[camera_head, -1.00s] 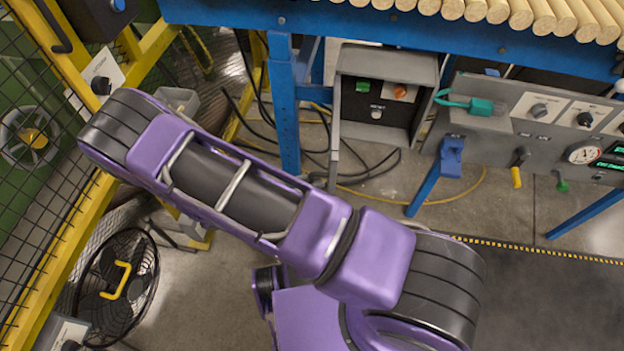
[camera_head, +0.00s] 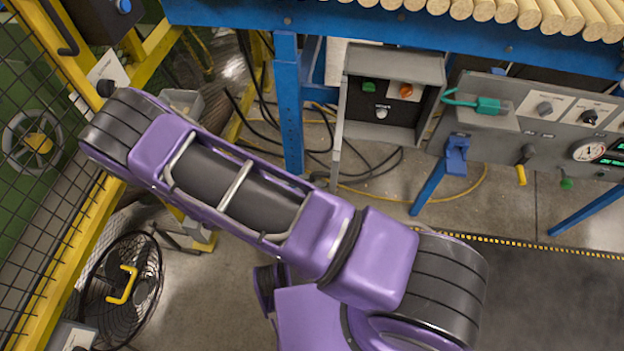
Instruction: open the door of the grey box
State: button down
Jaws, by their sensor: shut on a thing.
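The grey box (camera_head: 436,66) hangs under the blue table, right of a blue leg, in the upper middle of the head view. Its front stands open to a dark inside with a green button (camera_head: 369,87), an orange-red switch (camera_head: 405,91) and a pale round knob (camera_head: 381,112). A thin grey strip (camera_head: 338,150) runs down its left side past its lower edge; it may be the door seen edge-on, but I cannot tell. My purple arm crosses the view below and left of the box. My gripper does not show, so what it holds is hidden.
The blue table (camera_head: 330,22) carries wooden rods. A grey control panel (camera_head: 540,130) with a gauge and valves is right of the box. A yellow-framed mesh fence (camera_head: 50,215) and black fan (camera_head: 120,285) stand left. Cables (camera_head: 375,170) lie on the floor below the box.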

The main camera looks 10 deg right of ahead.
jog(key=c, duration=0.8)
grip_release()
jog(key=shift+w, duration=0.2)
jog(key=shift+c, duration=0.2)
jog(key=shift+s+a, duration=0.1)
jog(key=s+a, duration=0.3)
jog(key=a, duration=1.3)
jog(key=shift+s+a+b, duration=0.15)
jog(key=shift+a+b, duration=0.2)
jog(key=shift+a, duration=0.05)
jog(key=shift+s, duration=0.1)
